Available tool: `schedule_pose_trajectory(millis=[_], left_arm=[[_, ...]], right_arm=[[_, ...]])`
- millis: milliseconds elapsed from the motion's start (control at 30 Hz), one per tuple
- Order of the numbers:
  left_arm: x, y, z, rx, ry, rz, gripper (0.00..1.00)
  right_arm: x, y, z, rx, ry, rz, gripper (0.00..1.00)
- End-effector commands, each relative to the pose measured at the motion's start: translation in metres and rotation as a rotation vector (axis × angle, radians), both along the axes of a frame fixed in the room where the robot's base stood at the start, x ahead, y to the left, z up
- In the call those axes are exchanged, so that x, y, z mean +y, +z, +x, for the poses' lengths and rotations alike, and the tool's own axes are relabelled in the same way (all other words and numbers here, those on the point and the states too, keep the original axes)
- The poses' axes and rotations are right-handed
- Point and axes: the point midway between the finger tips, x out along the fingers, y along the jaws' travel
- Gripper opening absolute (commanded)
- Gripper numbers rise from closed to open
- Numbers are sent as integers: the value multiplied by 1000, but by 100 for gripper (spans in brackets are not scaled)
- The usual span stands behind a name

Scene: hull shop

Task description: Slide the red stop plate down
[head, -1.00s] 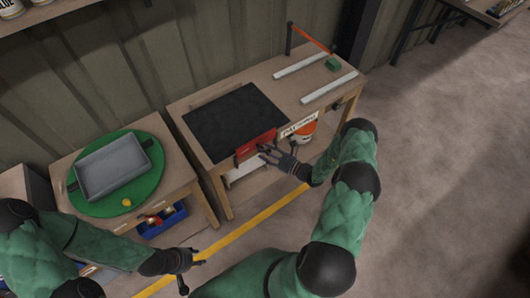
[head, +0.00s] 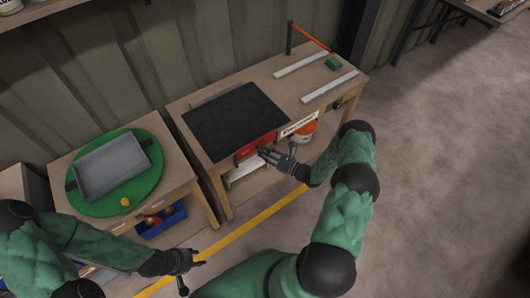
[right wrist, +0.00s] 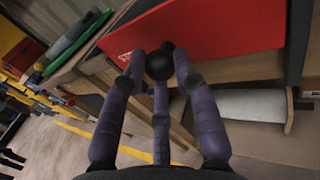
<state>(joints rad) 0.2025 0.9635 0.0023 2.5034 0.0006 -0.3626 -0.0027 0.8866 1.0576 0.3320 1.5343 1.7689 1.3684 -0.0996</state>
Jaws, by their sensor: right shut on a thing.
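The red stop plate (head: 256,146) stands upright at the front edge of the wooden bench, in front of the black mat (head: 234,120). Its top edge is about level with the bench top. In the right wrist view the plate (right wrist: 230,32) fills the upper middle, with a dark round knob (right wrist: 160,63) on its face. My right gripper (head: 266,152) is at the plate's front, its fingers closed around the knob; it also shows in the right wrist view (right wrist: 163,68). My left gripper (head: 196,261) hangs low at the lower left, away from the plate; its finger state is unclear.
A green turntable (head: 84,208) with a grey tray (head: 112,164) sits on the left table. Two white rails (head: 328,87) and a green block (head: 333,63) lie on the bench's right part. Floor to the right is clear.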

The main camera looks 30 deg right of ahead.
Motion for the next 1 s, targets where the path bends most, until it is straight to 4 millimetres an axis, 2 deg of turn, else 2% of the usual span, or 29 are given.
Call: schedule_pose_trajectory(millis=[33, 200, 533, 567, 633, 1000], left_arm=[[0, -10, 0, 0, 0, 0, 40], [0, -24, 0, 1, 0, 0, 40], [0, -23, 0, 0, 0, 0, 40], [0, -24, 0, 0, 0, 0, 40], [0, -24, 0, 0, 0, 0, 40], [0, -23, 0, 0, 0, 0, 40]], right_arm=[[0, -14, -1, 4, -2, 1, 0], [0, -33, -1, 5, -2, 2, 0], [0, -37, -2, 11, -4, 2, 0], [0, -37, -2, 12, -4, 2, 32], [0, -37, -2, 11, -4, 3, 51], [-1, -34, -3, 5, -2, 1, 51]])
